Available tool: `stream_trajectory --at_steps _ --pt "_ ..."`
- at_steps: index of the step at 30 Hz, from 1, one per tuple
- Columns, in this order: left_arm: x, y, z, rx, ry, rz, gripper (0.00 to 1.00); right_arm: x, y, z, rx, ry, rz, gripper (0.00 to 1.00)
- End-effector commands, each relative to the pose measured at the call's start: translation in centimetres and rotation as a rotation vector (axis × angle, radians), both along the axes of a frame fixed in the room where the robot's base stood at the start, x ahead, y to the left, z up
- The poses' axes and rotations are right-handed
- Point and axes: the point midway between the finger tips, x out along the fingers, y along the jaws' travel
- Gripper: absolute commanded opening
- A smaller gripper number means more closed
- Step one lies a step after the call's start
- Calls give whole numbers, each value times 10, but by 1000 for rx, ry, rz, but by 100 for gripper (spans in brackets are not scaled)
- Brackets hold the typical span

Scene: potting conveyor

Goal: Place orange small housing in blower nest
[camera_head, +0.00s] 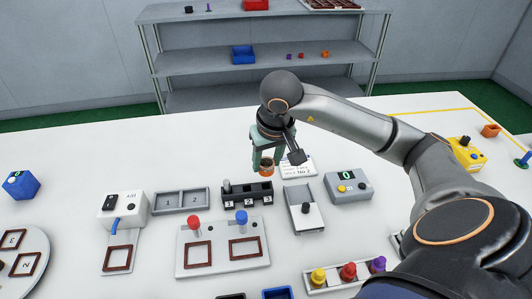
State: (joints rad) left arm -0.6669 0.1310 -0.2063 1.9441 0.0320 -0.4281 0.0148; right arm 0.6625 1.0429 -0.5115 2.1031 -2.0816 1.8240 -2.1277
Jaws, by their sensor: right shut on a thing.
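My right gripper (264,155) points down over the middle of the table, shut on a small orange housing (266,169). Only the lower part of the housing shows between the green fingers; it is close to the back of a black block numbered 1, 2, 3 (247,198). I cannot tell whether it touches anything below. No blower nest is clearly labelled. A white machine with a blue part (122,207) stands at the left, with a brown square frame (117,259) on its front plate. My left gripper is not in view.
A white panel with red and blue knobs (222,247) lies in front. A grey two-part tray (181,201), a white slide unit (304,210) and a grey box with a green display (348,186) stand nearby. The table's back left is clear.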

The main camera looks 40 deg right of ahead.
Motion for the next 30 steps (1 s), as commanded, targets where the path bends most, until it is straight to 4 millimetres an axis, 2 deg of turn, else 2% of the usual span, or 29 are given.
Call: stream_trajectory --at_steps 8,15,28,29,30 --pt "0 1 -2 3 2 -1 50 14 -11 -23 1 3 -2 0" --pt "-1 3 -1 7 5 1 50 14 -10 -50 3 1 1 0" --pt "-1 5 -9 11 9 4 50 15 -11 -57 0 -2 1 0" --pt "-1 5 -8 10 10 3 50 15 -11 -56 1 -1 2 50" --pt "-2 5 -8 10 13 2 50 15 -10 -55 1 -1 2 54"
